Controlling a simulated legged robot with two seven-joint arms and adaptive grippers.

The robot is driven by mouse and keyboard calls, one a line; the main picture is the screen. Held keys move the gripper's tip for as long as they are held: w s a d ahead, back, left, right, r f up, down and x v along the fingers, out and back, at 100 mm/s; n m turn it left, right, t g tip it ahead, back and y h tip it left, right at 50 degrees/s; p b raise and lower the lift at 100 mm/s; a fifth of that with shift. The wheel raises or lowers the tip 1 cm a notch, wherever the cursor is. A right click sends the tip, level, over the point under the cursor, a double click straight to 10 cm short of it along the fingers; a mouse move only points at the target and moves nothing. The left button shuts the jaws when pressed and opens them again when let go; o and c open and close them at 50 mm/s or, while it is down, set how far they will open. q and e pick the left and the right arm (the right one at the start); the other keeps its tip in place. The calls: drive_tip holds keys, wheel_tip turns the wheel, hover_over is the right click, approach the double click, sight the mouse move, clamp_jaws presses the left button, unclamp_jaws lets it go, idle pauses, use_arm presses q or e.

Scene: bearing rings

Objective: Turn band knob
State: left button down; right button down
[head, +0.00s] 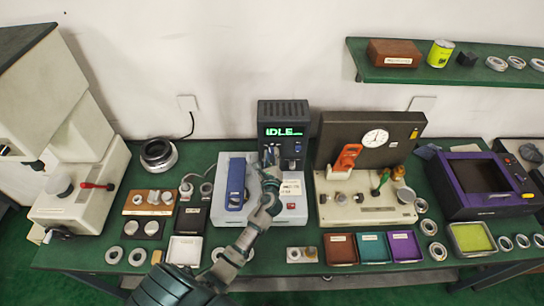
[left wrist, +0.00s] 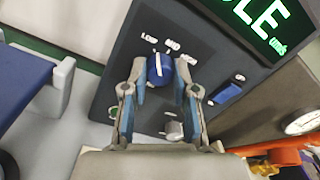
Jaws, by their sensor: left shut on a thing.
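The band knob (left wrist: 160,70) is a round blue knob with a white pointer line, on the dark front panel (head: 284,116) of the machine whose green display reads IDLE. Labels that look like LOW, MID and HIGH arc above it. The pointer stands nearly upright in the left wrist view, between the LOW and MID labels. My left gripper (left wrist: 161,68) is shut on the knob, one fingertip on each side; in the head view the gripper (head: 270,156) covers the knob. My right gripper is not in view.
Below the knob is a small grey knob (left wrist: 174,130), and to its right a blue rocker switch (left wrist: 229,91). A blue-handled part (head: 236,184) stands left of my arm. Trays, rings and a gauge station (head: 365,200) crowd the green table.

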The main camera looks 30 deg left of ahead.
use_arm(q)
drive_tip(key=shift+n, duration=0.6)
drive_tip(key=shift+n+b, duration=0.3)
drive_tip(key=shift+n, duration=0.2)
drive_tip(key=c, duration=0.9)
unclamp_jaws()
drive_tip(key=shift+s, duration=0.1)
